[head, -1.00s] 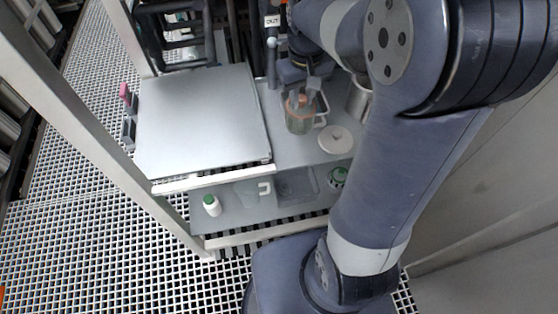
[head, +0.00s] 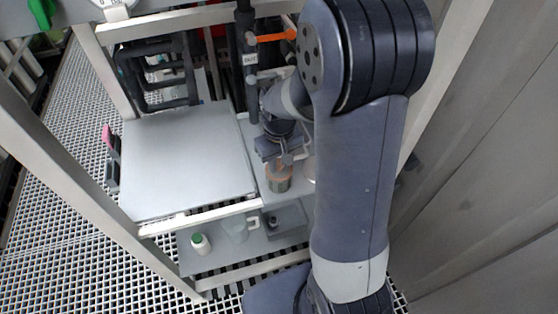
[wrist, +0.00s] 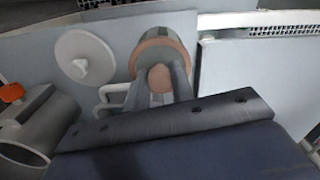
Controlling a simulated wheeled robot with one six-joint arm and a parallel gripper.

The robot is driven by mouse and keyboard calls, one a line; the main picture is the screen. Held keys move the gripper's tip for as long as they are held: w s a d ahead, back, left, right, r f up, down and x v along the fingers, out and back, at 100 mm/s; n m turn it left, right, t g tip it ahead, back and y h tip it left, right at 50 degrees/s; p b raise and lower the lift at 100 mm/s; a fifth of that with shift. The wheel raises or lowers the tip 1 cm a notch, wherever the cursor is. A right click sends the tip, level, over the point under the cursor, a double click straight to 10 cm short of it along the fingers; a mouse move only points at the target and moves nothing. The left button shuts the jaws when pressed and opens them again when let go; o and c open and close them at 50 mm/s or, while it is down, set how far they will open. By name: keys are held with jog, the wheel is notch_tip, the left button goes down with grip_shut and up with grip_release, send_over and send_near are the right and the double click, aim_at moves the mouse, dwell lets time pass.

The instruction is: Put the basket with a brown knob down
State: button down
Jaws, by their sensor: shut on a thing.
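The basket with a brown knob (head: 279,182) is a greenish-grey cylinder with a copper-brown rim, at the right part of the bench's upper level. In the wrist view its brown knob (wrist: 160,78) lies between the two fingers of my gripper (wrist: 160,70). My gripper, also in the head view (head: 284,160), is shut on the knob from above. A pale looped handle (wrist: 112,95) shows just left of the basket in the wrist view. I cannot tell whether the basket sits inside a handled vessel or touches the surface below.
A round white lid (wrist: 84,58) lies beside the basket. A grey metal cylinder (wrist: 38,125) with an orange part is close to my gripper. The lower shelf holds a green-capped white bottle (head: 200,243) and a clear jug (head: 236,229).

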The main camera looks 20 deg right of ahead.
jog(key=shift+f, duration=0.15)
jog(key=c, duration=1.2)
grip_release()
notch_tip(320, 180, up, 12)
